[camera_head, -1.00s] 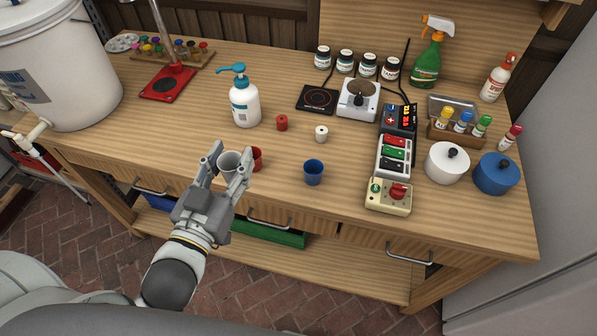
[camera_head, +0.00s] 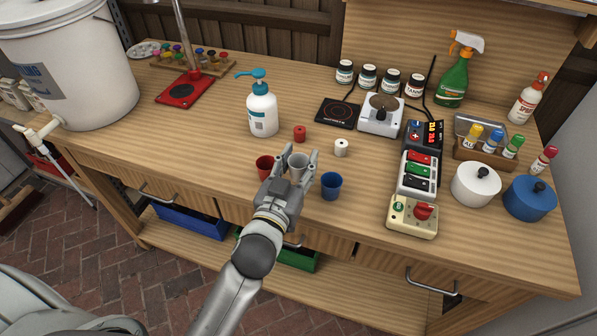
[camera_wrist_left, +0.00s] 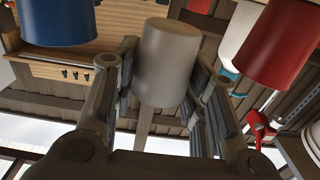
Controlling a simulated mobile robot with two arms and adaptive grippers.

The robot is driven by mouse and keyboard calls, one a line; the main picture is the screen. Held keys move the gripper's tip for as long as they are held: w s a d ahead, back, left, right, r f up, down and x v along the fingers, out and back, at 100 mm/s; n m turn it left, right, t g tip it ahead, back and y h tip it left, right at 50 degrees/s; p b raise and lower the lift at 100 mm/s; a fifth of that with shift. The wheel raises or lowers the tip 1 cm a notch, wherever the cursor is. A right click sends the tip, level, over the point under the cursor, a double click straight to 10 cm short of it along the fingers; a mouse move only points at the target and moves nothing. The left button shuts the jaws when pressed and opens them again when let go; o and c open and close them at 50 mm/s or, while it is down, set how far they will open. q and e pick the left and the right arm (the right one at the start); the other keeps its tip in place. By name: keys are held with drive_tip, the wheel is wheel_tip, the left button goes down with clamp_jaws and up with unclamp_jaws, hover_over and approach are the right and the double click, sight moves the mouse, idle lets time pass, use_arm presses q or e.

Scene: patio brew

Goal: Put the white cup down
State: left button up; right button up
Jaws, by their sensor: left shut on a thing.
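The white cup (camera_head: 298,165) is between the fingers of my left gripper (camera_head: 295,163), over the front part of the wooden table in the head view. In the left wrist view the cup (camera_wrist_left: 167,62) looks grey and sits between both fingers of the gripper (camera_wrist_left: 165,85). My left gripper is shut on it. The head view does not clearly show whether the cup's base touches the table. A red cup (camera_head: 265,168) stands just left of it and a blue cup (camera_head: 331,187) just right. My right gripper is not in view.
Behind the cups are a small red weight-like piece (camera_head: 299,134), a white one (camera_head: 341,148) and a pump bottle (camera_head: 262,110). To the right stand a switch box (camera_head: 412,217), a white pot (camera_head: 476,184) and a blue pot (camera_head: 529,198). The table's front edge is close.

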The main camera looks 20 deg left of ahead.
sight(295, 179)
use_arm(q)
wheel_tip(295, 179, down, 3)
drive_tip(key=shift+f, duration=0.1)
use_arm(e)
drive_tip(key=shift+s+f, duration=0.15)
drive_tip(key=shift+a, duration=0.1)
use_arm(q)
drive_tip(key=shift+f, duration=0.15)
drive_tip(key=o, duration=0.7)
drive_tip(key=shift+o, duration=0.2)
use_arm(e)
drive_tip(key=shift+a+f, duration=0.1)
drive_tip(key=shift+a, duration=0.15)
